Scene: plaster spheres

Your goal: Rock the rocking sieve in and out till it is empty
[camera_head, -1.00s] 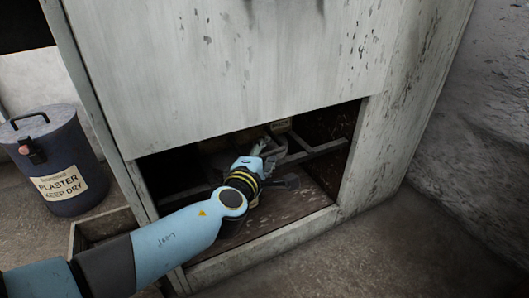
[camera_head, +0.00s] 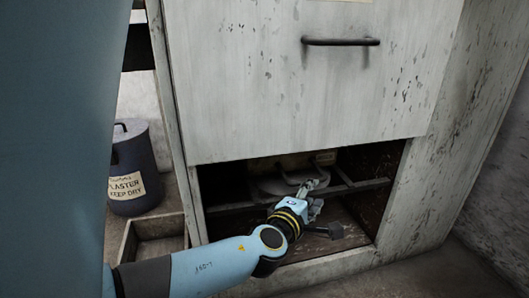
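The rocking sieve appears to be the round, pale tray-like thing (camera_head: 285,184) inside the low opening of the cabinet, seen from above its front edge. Its far part is in shadow, and I cannot see what it holds. My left gripper (camera_head: 309,186) reaches into the opening, with its fingers at the sieve's near right side. The fingers are small and dim here, so I cannot tell whether they are shut on its edge or handle. My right gripper is not in view.
A grey cabinet (camera_head: 290,90) with a dark bar handle (camera_head: 341,42) on its raised front panel frames the opening. A rail (camera_head: 362,186) crosses inside. A plaster bin (camera_head: 135,165) and an open wooden box (camera_head: 155,240) stand at left. Bare floor lies at lower right.

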